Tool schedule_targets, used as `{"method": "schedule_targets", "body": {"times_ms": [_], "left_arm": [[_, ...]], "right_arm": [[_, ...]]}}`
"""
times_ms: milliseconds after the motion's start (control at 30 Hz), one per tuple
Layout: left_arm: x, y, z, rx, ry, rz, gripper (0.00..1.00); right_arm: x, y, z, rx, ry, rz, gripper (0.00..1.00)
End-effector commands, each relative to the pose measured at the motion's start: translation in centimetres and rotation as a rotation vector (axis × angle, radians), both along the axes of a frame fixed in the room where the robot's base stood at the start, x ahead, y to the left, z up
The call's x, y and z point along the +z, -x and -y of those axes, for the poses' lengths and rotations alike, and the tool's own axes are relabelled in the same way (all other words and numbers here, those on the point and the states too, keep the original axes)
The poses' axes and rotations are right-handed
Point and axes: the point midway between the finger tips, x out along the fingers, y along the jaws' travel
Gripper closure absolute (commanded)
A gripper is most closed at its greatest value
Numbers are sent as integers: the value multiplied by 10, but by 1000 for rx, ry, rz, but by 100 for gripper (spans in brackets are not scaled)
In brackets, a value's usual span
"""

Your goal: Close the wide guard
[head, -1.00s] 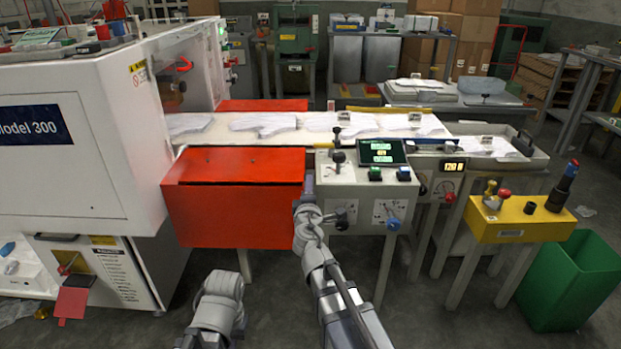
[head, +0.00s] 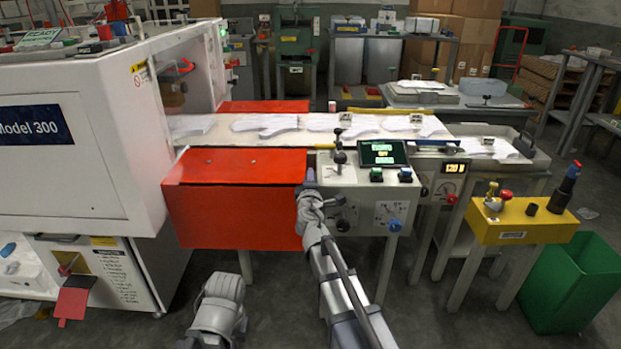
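A wide orange-red guard (head: 235,213) hangs on the front of the conveyor, with a flat top panel and a front panel. A dark, uneven gap line runs between the two panels. A second orange-red panel (head: 265,106) shows behind the conveyor. My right gripper (head: 310,177) is at the right end of the front guard, by the left side of the control box. Its fingers are small and partly hidden by its own wrist, so I cannot tell whether they are open or touch the guard. Only part of my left arm shows at the bottom; its gripper is not visible.
The white machine (head: 70,150) stands close on the left. The control box (head: 365,195) with knobs and a screen is right beside my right gripper. A yellow box (head: 520,222) and a green bin (head: 570,285) stand at right. Flat white glove shapes (head: 268,123) lie on the conveyor.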

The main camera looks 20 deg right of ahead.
Motion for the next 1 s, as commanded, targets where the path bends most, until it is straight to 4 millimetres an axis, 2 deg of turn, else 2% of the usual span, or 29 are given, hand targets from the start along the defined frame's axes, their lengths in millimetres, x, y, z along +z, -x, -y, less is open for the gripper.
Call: {"method": "schedule_targets", "body": {"times_ms": [33,100,1000], "left_arm": [[0,0,0,0,0,0,100],[0,0,0,0,0,0,100],[0,0,0,0,0,0,100]], "right_arm": [[0,0,0,0,0,0,93],[0,0,0,0,0,0,100],[0,0,0,1,1,0,100]]}}
